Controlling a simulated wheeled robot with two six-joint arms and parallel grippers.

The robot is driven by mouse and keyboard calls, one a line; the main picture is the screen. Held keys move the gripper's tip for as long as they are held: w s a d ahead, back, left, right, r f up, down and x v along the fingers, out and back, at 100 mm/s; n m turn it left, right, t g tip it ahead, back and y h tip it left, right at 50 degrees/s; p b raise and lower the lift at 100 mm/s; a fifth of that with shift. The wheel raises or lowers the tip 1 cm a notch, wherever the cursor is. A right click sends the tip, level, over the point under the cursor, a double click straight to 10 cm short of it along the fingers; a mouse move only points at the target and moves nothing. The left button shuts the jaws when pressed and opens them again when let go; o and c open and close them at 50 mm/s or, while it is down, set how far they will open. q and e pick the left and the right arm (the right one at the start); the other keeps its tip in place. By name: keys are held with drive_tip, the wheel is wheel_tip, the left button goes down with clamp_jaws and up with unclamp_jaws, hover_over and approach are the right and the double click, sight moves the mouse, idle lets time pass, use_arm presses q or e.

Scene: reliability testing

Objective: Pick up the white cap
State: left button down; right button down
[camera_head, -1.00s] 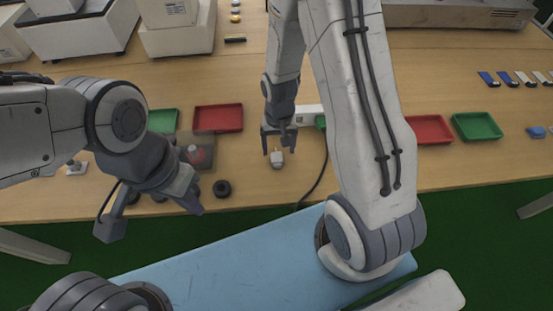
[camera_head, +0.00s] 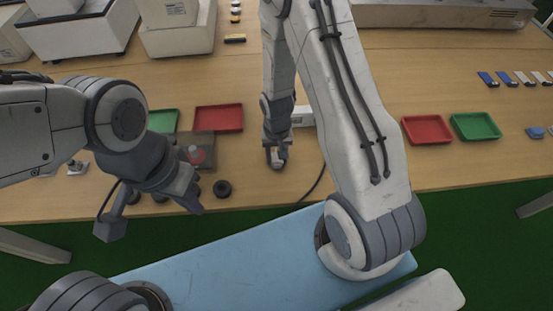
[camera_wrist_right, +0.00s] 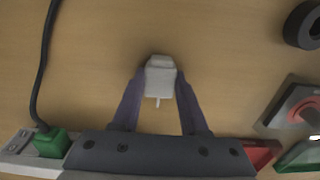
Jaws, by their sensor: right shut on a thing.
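The white cap (camera_wrist_right: 160,78) is a small pale block on the wooden table, seen between the fingertips in the right wrist view. In the head view the cap (camera_head: 277,164) is mostly covered by my right gripper (camera_head: 276,156). My right gripper, also in the right wrist view (camera_wrist_right: 160,84), points down and is shut on the cap, with a finger on each side. I cannot tell whether the cap still touches the table.
A dark round ring (camera_head: 222,188) lies left of the cap. A red tray (camera_head: 218,118) and a grey box with a red button (camera_head: 197,153) stand behind it. A white power strip (camera_head: 303,116) with a black cable lies behind my right gripper. Bare table surrounds the cap.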

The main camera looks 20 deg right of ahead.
sight(276, 157)
drive_tip(key=shift+r, duration=0.75)
wheel_tip(276, 157, up, 2)
drive_tip(key=shift+w+r, duration=0.1)
drive_tip(key=shift+r, duration=0.15)
drive_tip(key=s+d+r+b, duration=0.4)
drive_tip(key=s+d+r, duration=0.3)
drive_tip(key=s, duration=0.2)
drive_tip(key=shift+s+b, duration=0.2)
drive_tip(key=shift+b, duration=0.15)
drive_tip(key=shift+d, duration=0.1)
drive_tip(key=shift+w, duration=0.1)
